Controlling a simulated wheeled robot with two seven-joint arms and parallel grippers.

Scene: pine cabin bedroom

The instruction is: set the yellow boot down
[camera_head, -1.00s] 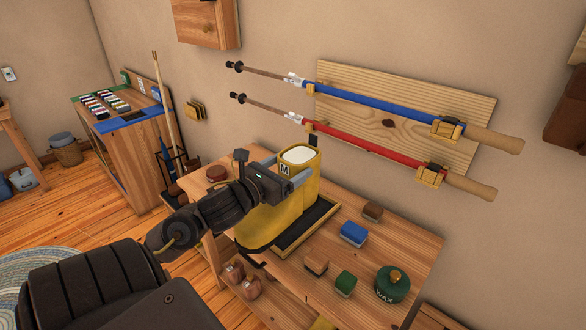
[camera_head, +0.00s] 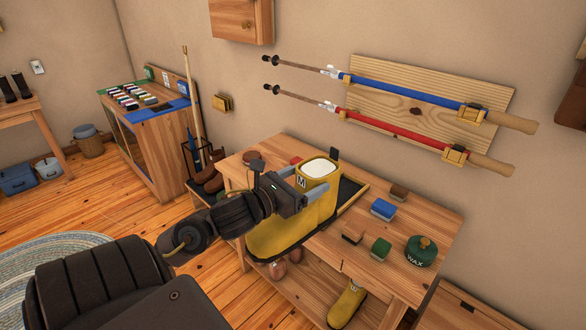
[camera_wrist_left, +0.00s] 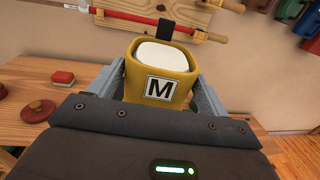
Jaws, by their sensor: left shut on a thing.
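The yellow boot (camera_head: 290,222), with a white top and an "M" label, is upright in my left gripper (camera_head: 302,184). In the left wrist view the two grey fingers (camera_wrist_left: 158,90) close on both sides of its shaft (camera_wrist_left: 150,62). In the head view the boot covers part of the bench's front edge, its toe toward the lower left. It looks held off the bench top, but its sole's exact height is unclear. A dark tray with a yellow rim (camera_head: 354,198) lies behind it, partly hidden. Another yellow boot (camera_head: 347,305) is on the lower shelf. My right gripper is out of view.
The wooden bench (camera_head: 421,262) also holds a blue block (camera_head: 383,209), a green block (camera_head: 380,249), brown brushes and a green wax tin (camera_head: 420,252). Ski poles (camera_head: 410,135) hang on the wall behind. Open floor (camera_head: 130,205) lies to the left.

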